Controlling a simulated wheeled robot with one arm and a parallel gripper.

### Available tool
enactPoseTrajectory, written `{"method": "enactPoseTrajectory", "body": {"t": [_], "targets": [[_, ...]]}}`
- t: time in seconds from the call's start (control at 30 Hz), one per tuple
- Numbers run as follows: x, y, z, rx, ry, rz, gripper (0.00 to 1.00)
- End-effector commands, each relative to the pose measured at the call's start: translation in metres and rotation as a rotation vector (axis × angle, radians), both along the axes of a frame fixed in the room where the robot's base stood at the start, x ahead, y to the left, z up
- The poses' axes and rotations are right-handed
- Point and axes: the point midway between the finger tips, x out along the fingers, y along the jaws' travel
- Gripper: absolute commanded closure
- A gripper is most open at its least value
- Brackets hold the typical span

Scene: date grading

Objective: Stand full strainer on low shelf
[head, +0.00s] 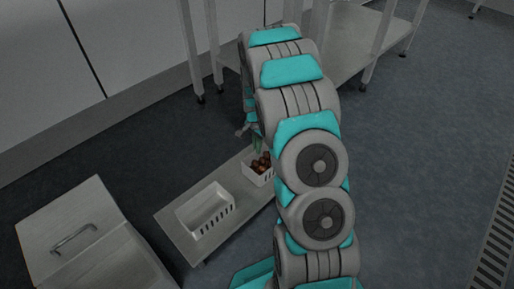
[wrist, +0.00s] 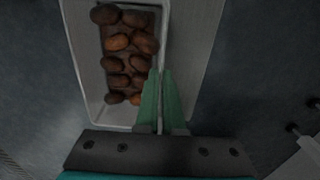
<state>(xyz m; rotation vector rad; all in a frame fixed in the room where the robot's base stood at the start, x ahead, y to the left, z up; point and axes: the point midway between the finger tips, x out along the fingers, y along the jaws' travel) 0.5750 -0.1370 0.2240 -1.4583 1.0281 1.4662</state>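The full strainer (wrist: 91,85) is a white, slotted tub holding several brown dates (wrist: 130,44). In the head view the full strainer (head: 259,179) is at the far end of the low shelf (head: 180,238), partly hidden by my arm. It looks level; I cannot tell whether its base touches the shelf. My gripper (wrist: 160,72) points down, with its green fingers on either side of the strainer's right wall in the wrist view. They look closed on that wall. In the head view my gripper (head: 257,146) shows just above the dates.
An empty white strainer (head: 192,220) stands on the near part of the low shelf. A metal box with a handle (head: 72,232) is at the left. A table with pale legs (head: 380,45) stands behind my arm. Open floor lies to the right.

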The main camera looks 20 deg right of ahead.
Motion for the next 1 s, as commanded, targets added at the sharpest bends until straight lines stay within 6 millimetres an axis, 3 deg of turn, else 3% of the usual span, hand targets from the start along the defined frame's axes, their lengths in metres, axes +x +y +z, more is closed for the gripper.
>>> {"method": "enactPoseTrajectory", "body": {"t": [0.33,0.6,1.0], "targets": [[0.0006,-0.0002,-0.0022,0.000,-0.002,0.000,1.00],[0.0007,-0.0003,-0.0022,0.000,-0.002,0.000,0.66],[0.0010,-0.0004,0.0030,-0.001,-0.004,0.000,0.65]]}}
